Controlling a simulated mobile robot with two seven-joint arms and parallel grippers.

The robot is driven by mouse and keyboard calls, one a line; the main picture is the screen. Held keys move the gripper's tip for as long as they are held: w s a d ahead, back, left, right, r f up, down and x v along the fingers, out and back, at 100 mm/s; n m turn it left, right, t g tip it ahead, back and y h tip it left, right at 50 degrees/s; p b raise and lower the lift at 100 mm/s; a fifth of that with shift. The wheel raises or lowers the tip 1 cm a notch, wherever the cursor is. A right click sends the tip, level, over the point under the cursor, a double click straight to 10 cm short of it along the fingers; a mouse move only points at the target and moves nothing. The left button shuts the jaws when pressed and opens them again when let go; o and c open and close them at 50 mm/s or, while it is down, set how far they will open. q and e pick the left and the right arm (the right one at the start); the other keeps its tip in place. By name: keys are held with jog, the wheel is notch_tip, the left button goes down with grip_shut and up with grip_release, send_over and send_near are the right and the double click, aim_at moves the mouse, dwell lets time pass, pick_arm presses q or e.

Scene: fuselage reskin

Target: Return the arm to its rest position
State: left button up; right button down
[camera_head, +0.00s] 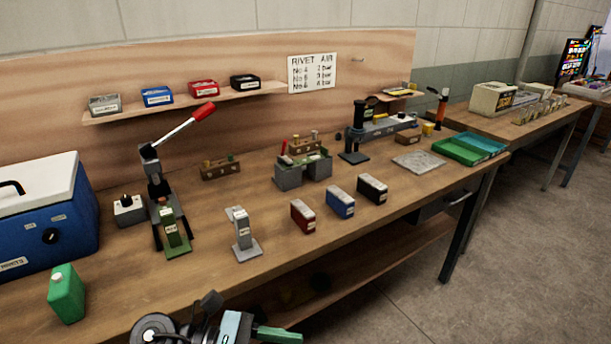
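One of my arms shows at the bottom edge, left of centre, in front of the bench. It appears to be my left arm, with its gripper (272,334) pointing right. A green piece sticks out at its end, and the frame's lower edge cuts it off. I cannot tell whether this piece is a finger or something held, nor whether the gripper is open or shut. It is apart from the things standing on the bench. My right gripper is not in view.
The wooden bench (290,258) carries a green bottle (66,293), a blue cooler box (45,212), a lever press (160,195), a grey stand (242,235), and red (303,216), blue (341,202) and black (372,188) boxes. Its front edge runs just beyond my arm. Open floor (440,310) lies right.

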pick_arm(q)
jog(key=s+a+f+m+t+y+p, duration=0.1)
jog(key=a+f+m+t+y, duration=0.3)
jog(key=m, duration=0.7)
jog(key=a+f+m+t+y, duration=0.2)
jog(key=a+f+m+t, duration=0.15)
jog(key=m+t, duration=0.55)
jog(key=s+a+f+m+t+y+p, duration=0.1)
jog(key=a+f+m+t+y, duration=0.25)
jog(key=m, duration=1.05)
jog(key=s+a+f+n+g+y, duration=0.2)
jog(key=s+a+f+n+g, duration=0.1)
jog(key=s+f+n, duration=0.3)
jog(key=s+a+f+n+g+y, duration=0.2)
jog(key=s+f+n+g, duration=0.2)
jog(key=s+f+n, duration=0.3)
jog(key=s+f, duration=0.2)
jog(key=s, duration=0.2)
jog(key=shift+s+a, duration=0.15)
jog(key=shift+a, duration=0.25)
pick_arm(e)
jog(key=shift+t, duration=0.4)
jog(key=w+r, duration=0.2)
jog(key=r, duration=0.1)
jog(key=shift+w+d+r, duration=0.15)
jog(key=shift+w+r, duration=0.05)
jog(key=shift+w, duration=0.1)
